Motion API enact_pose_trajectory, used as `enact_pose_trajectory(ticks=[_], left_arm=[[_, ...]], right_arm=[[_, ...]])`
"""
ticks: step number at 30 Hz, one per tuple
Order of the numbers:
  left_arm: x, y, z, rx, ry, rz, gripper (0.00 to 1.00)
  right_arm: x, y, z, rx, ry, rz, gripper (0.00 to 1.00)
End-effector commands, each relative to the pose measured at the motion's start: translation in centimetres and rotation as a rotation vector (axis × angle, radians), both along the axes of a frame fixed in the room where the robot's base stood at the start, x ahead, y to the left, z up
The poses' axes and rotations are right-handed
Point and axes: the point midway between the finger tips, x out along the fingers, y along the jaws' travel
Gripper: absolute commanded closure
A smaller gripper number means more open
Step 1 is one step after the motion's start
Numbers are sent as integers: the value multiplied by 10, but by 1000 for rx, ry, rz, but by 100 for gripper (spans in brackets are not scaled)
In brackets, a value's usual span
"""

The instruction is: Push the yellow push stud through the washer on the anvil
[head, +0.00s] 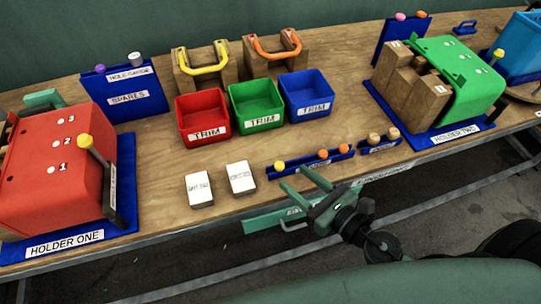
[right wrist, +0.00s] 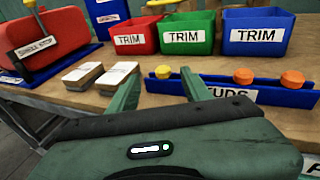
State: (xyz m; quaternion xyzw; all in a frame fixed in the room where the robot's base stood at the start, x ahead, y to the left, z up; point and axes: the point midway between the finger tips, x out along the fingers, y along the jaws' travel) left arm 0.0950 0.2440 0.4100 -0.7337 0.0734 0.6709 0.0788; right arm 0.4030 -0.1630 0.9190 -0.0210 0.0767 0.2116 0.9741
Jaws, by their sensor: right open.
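The yellow push stud (head: 279,165) stands at the left end of a blue studs rack (head: 312,162), with two orange studs to its right. My right gripper (head: 295,178) is open and empty, just in front of the rack. In the right wrist view the yellow stud (right wrist: 163,72) shows between and beyond the open fingers, apart from them. I cannot make out the washer or the anvil in either view. My left gripper does not show clearly.
Two white-topped blocks (head: 242,178) lie left of the rack. Red, green and blue trim bins (head: 256,104) stand behind it. The red holder one (head: 58,170) is at left, the green holder two (head: 460,78) at right. The table's front edge (head: 180,233) is close.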

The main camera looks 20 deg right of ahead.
Motion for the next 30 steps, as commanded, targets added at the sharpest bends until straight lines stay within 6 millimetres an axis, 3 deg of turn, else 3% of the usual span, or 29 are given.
enact_pose_trajectory(ticks=[5,15,24,29,30], left_arm=[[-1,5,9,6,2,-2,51],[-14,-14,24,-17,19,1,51],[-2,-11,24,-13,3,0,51],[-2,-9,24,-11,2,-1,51],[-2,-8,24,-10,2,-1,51]], right_arm=[[12,5,-1,3,2,-2,51],[52,22,-11,5,2,-2,51],[55,24,-14,5,4,-1,51],[55,24,-14,5,4,-1,96],[55,24,-14,5,4,-1,100]])
